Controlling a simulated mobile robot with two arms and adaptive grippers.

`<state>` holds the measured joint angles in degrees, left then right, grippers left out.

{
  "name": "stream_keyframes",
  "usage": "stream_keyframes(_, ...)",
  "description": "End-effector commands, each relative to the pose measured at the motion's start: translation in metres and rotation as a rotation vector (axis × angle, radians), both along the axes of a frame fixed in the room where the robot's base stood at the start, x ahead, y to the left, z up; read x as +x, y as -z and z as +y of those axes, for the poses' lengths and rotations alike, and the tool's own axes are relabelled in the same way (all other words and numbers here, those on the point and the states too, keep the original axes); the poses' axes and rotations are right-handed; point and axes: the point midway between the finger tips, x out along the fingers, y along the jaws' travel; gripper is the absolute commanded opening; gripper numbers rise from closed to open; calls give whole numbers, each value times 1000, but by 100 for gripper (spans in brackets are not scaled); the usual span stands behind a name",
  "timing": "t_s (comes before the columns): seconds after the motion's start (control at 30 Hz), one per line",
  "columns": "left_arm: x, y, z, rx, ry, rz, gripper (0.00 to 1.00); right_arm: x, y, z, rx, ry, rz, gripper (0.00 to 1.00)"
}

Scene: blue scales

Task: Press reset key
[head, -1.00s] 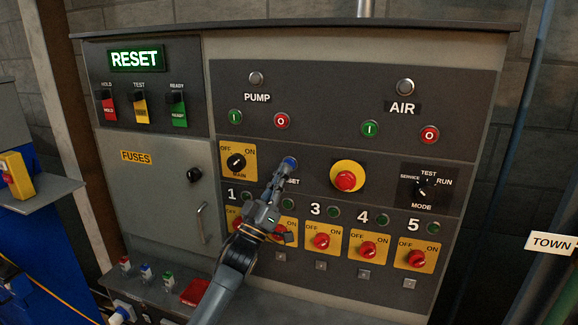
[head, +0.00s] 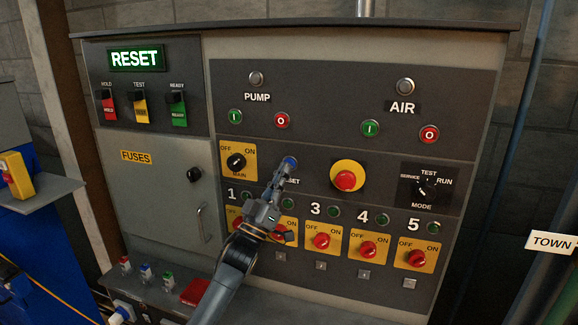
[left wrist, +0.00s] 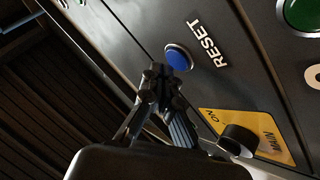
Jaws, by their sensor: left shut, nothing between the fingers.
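The reset key is a round blue button (head: 290,161) on the dark panel, with the partly covered RESET label beside it. It shows fully blue next to the RESET label in the left wrist view (left wrist: 178,57). My left gripper (head: 287,170) is shut and empty, its fingertips right at the lower edge of the button. In the left wrist view the closed fingertips (left wrist: 160,74) overlap the button's edge a little. I cannot tell whether they touch it. My right gripper is not in view.
A lit green RESET sign (head: 134,58) is at upper left. The MAIN switch (head: 237,161) is left of the button, a red emergency knob (head: 345,180) right. Several red rotary switches (head: 321,241) line the row below, close to my left arm.

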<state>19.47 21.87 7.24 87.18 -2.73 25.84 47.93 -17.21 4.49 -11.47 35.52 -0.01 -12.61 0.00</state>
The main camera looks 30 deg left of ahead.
Motion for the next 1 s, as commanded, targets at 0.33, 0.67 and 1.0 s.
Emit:
stream_keyframes(0.33, 5, 0, 1, 1, 1, 0, 0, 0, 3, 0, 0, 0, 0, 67)
stream_keyframes(0.67, 7, 0, 1, 1, 0, 0, 0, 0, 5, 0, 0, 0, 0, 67)
stream_keyframes(1.0, 11, 0, 2, 1, 0, 0, 0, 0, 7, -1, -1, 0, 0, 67)
